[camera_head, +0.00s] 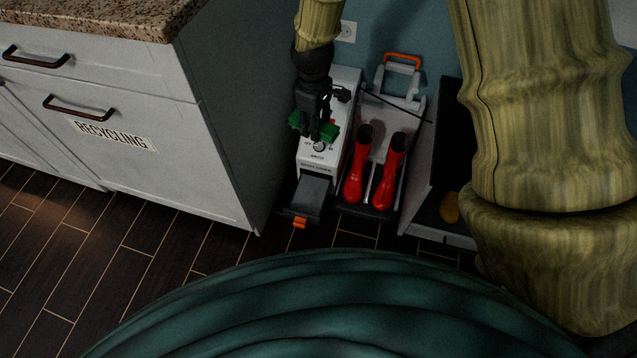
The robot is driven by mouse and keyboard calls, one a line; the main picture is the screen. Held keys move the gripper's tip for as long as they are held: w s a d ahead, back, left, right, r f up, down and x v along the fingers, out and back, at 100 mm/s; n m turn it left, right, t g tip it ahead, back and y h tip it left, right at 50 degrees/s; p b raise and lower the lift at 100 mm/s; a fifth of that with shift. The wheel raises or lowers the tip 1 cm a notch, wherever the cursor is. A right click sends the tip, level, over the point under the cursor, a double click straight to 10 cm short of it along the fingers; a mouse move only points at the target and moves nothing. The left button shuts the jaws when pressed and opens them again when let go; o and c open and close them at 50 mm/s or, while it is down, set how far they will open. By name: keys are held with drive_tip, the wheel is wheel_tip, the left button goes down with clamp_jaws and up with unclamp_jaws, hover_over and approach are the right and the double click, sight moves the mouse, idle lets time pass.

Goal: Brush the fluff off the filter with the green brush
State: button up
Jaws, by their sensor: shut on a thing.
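My gripper (320,134) is shut on the green brush (298,123), whose green ends show on both sides of the dark fingers. It is above the top of a narrow white machine (319,160) with a dial and small printed labels. A dark grey tray-like piece (311,194), with an orange tab (300,222) at its front, sticks out low from the machine; it looks like the filter. The brush is above and behind this piece, apart from it. The fluff is too small or dark to make out. The brush's bristles are hidden.
A white cabinet (203,150) marked RECYCLING stands close to the machine's left. Red boots (384,178) stand in a grey trolley (413,105) with an orange handle to its right. A yellow object (449,207) lies in an open unit farther right. The dark floor (185,225) in front is clear.

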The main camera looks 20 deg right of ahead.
drive_tip(key=f+n+b, duration=0.5)
drive_tip(key=f+n, duration=0.2)
drive_tip(key=f, duration=0.5)
drive_tip(key=w+f+n+b, duration=0.1)
drive_tip(key=f+n+b, duration=0.4)
drive_tip(key=f, duration=0.7)
drive_tip(key=d+f+n+b, duration=0.1)
drive_tip(key=f+n+b, duration=0.3)
drive_tip(key=f+n, duration=0.5)
wheel_tip(320, 180, down, 4)
drive_tip(key=shift+w+r+b, duration=0.1)
drive_tip(key=shift+w+b, duration=0.05)
drive_tip(key=shift+b, duration=0.25)
drive_tip(key=shift+r+p, duration=0.65)
drive_tip(key=shift+p, duration=0.2)
drive_tip(key=shift+w+d+p, duration=0.2)
drive_tip(key=shift+w+p, duration=0.1)
drive_tip(key=shift+p, duration=0.1)
drive_tip(key=shift+f+b, duration=0.45)
drive_tip(key=shift+f, duration=1.3)
idle(1.1)
